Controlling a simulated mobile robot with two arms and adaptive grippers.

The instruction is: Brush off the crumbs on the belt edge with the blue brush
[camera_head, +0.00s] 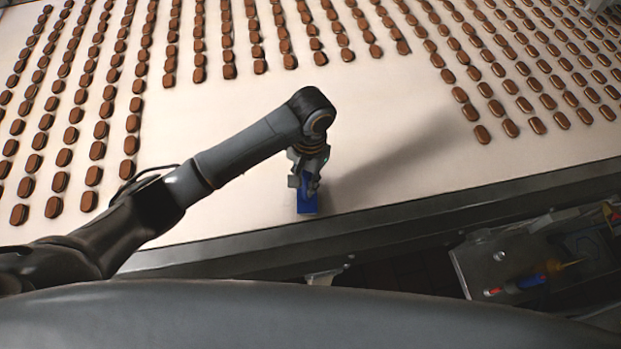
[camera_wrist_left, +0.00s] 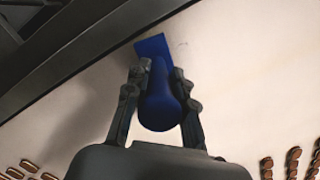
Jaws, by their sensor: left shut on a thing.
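My left gripper (camera_head: 305,182) is shut on the handle of the blue brush (camera_head: 307,205) over the near part of the pale belt (camera_head: 240,120), close to its edge. In the left wrist view the blue brush (camera_wrist_left: 160,105) sits between the two fingers of my left gripper (camera_wrist_left: 160,88), with its wide head toward the dark belt edge (camera_wrist_left: 90,55). A few faint specks, possibly crumbs (camera_wrist_left: 183,44), show beside the brush head. I cannot tell whether the brush touches the belt. My right gripper is not in view.
Rows of brown sandwich biscuits (camera_head: 230,70) cover the far, left and right parts of the belt. The belt around the brush is bare. A dark rail (camera_head: 400,222) runs along the near edge. A metal tray (camera_head: 500,255) with tools stands at the lower right.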

